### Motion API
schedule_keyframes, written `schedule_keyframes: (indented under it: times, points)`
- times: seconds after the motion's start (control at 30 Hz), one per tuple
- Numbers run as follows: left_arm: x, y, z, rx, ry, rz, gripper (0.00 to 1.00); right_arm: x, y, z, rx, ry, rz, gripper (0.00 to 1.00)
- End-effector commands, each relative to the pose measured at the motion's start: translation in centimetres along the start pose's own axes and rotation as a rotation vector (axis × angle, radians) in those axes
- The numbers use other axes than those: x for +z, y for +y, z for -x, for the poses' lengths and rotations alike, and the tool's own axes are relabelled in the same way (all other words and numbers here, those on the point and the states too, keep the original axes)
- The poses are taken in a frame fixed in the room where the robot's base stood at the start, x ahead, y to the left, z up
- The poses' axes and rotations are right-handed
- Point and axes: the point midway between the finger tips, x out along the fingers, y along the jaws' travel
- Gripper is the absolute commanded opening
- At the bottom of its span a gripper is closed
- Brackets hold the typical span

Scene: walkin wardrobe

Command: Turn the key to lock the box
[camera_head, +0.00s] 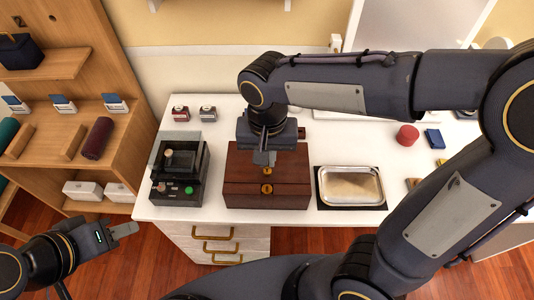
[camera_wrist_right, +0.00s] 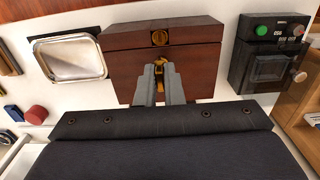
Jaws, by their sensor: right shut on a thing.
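The dark reddish-brown wooden box (camera_head: 236,185) stands closed on the white counter, with a round brass lock (camera_head: 267,188) on it. The box (camera_wrist_right: 196,72) and the lock (camera_wrist_right: 160,37) also show in the right wrist view. My right gripper (camera_head: 265,158) reaches down over the box. Its fingers are shut on a small brass key (camera_wrist_right: 160,61), just short of the lock in the wrist picture. The fingers partly cover the key, and I cannot tell whether its tip touches anything. My left gripper (camera_head: 124,230) is off the counter's front left corner, with nothing seen in it.
A black device (camera_head: 180,190) with a green button stands left of the box. A metal tray (camera_head: 350,203) lies close on its right. Two small jars (camera_head: 193,113) stand behind left. A red round object (camera_head: 407,135) and blue box (camera_head: 434,139) lie farther right.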

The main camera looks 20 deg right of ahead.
Motion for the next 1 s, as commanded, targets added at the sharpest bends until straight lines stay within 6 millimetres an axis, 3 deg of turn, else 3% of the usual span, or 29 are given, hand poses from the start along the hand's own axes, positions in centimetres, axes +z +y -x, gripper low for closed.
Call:
schedule_keyframes:
  times: [1.0]
  points:
    - [1.0,-0.9,-2.0,0.0,0.0,0.0,0.37,0.0,0.0,-3.2,0.0,0.0,0.0,0.0]
